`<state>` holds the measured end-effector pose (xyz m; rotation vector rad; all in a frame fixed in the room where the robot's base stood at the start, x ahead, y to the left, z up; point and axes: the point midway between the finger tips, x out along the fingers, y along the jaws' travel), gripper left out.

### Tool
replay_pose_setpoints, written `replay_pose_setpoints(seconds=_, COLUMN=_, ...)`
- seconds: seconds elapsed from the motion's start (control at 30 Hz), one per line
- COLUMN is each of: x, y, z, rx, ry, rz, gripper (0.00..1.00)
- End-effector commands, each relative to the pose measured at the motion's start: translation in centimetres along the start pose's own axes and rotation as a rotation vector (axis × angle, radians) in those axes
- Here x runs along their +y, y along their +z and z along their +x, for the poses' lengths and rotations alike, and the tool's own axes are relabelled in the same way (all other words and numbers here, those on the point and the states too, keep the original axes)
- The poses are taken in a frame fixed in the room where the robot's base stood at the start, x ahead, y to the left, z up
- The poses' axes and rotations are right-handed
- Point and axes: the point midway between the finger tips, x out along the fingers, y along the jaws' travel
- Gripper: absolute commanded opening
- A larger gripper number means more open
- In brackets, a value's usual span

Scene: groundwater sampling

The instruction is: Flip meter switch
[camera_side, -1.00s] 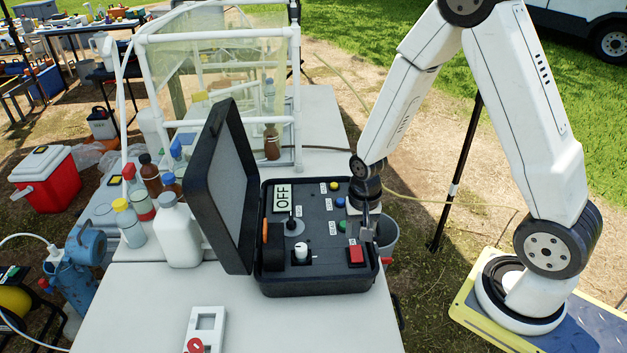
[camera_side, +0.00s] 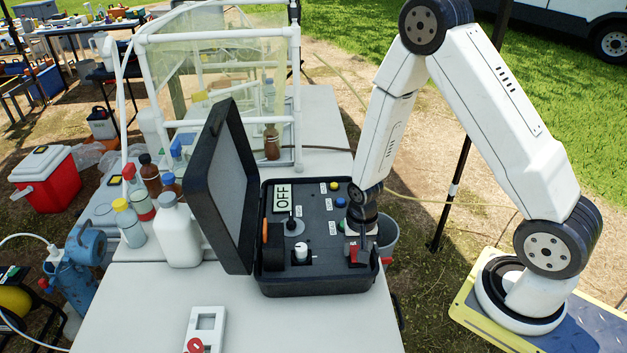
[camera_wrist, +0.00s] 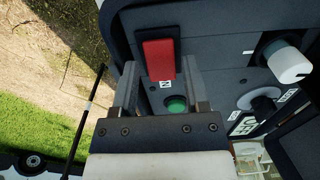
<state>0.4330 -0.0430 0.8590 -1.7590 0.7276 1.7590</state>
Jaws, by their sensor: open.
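The meter is an open black case (camera_side: 318,288) on the white table, its lid raised at the left. Its display (camera_side: 282,198) reads OFF. A red switch (camera_side: 351,256) sits at the panel's front right, and it also shows in the wrist view (camera_wrist: 158,60). My gripper (camera_side: 359,254) is open and low over that corner, pointing down. In the wrist view my gripper's fingers (camera_wrist: 159,72) appear on either side of the red switch, with gaps. I cannot tell whether either finger touches it.
A green button (camera_wrist: 176,104) lies close to the fingers. A white knob (camera_side: 301,252) stands left of the switch. The raised lid (camera_side: 216,190) and several bottles are to the left. A grey bucket (camera_side: 388,240) is just right of the case. The front table area is mostly clear.

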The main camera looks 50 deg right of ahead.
Motion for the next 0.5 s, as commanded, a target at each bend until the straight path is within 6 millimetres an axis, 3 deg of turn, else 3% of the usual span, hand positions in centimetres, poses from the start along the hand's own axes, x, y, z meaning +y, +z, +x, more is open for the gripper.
replay_pose_setpoints(seconds=0.2, x=0.0, y=0.0, z=1.2, rx=0.0, ry=-0.001, rz=0.0, gripper=0.59)
replay_pose_setpoints(seconds=0.5, x=0.0, y=0.0, z=1.5, rx=0.0, ry=-0.001, rz=0.0, gripper=0.59)
